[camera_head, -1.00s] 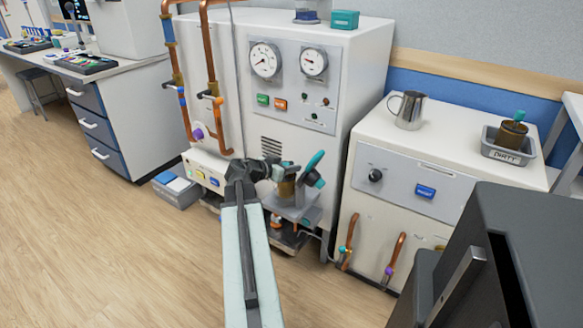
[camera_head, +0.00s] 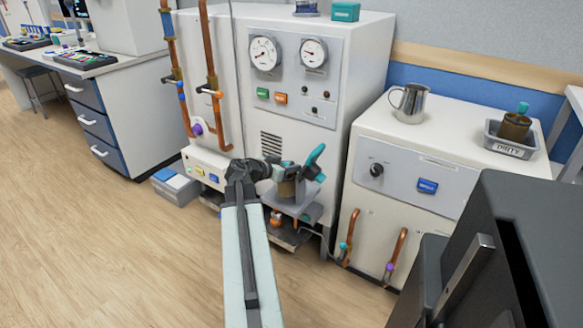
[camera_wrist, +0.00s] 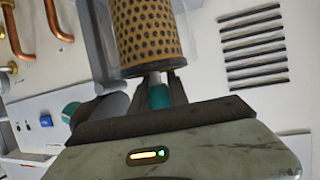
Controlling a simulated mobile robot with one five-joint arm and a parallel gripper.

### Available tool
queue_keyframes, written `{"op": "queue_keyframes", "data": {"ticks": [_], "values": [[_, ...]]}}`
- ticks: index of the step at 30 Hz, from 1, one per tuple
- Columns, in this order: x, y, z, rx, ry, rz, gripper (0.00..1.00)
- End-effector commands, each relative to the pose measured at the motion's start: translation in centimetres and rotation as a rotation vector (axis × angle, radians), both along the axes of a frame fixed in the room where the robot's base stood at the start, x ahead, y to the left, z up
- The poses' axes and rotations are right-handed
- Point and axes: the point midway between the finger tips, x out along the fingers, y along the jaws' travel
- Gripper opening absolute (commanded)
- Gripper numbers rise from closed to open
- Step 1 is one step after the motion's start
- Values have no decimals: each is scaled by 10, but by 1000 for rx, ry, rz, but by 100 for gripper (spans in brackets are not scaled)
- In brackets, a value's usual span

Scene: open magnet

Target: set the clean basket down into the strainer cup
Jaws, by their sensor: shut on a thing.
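My gripper (camera_wrist: 162,92) is shut on the teal knob (camera_wrist: 159,96) of the clean basket (camera_wrist: 150,32), a tan cylinder with dark perforations. In the head view my gripper (camera_head: 272,171) is at the front of the white machine, at the strainer. The strainer cup (camera_head: 287,189) is grey and small there, beside a raised teal handle (camera_head: 314,157). The basket is mostly hidden by my gripper and the cup in the head view. I cannot tell how far it is inside the cup.
A grey tray labelled DIRTY (camera_head: 511,147) holds another brown basket (camera_head: 515,128) with a teal knob on the right cabinet. A metal jug (camera_head: 409,103) stands there too. Copper pipes (camera_head: 212,60) run down left of the gauges. The floor to the left is open.

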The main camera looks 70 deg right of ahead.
Motion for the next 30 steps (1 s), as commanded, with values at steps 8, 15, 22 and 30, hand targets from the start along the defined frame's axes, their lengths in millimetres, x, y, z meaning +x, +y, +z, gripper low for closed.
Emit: {"op": "queue_keyframes", "data": {"ticks": [8,15,22,30], "values": [[0,1,-3,6,-7,-4,0],[0,2,-10,7,-8,-6,0],[-1,2,-12,7,-8,-7,0],[-1,2,-13,8,-6,-7,43]]}}
